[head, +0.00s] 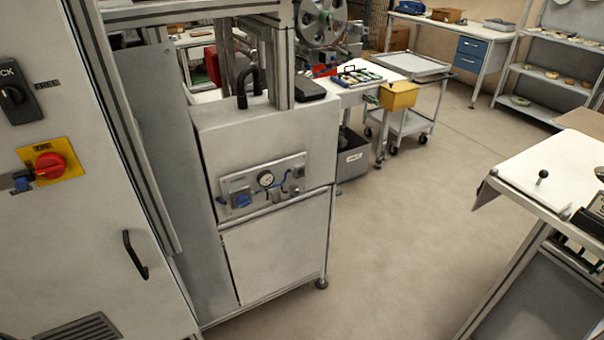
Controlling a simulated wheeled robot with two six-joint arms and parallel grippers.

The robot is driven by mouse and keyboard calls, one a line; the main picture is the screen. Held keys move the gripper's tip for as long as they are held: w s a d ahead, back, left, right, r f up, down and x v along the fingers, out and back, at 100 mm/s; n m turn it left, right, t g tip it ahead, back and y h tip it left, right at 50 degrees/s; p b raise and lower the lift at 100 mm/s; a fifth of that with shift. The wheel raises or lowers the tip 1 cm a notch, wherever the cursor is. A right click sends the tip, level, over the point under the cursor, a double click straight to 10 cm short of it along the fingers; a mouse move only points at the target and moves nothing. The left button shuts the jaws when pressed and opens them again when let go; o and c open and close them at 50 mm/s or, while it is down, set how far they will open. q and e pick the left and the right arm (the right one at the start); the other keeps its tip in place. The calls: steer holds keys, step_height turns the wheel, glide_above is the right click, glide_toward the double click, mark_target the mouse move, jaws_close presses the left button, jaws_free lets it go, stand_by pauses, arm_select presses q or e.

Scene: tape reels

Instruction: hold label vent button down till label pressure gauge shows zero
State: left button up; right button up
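A pressure gauge (265,178) with a round white dial sits in the middle of a grey panel (240,184) on the front of a light grey machine cabinet. Its needle is too small to read. A blue part (242,200) sits at the panel's lower left, and blue tubing runs along the panel to the right of the gauge. I cannot tell which part is the vent button, and any label text is too small to read. Neither of my grippers shows in the head view.
A tall cabinet with a red rotary switch (50,166) and black handle (135,254) stands close on the left. A white-topped bench (545,178) stands at the right. A cart (407,122) stands farther back. The floor (400,230) between is clear.

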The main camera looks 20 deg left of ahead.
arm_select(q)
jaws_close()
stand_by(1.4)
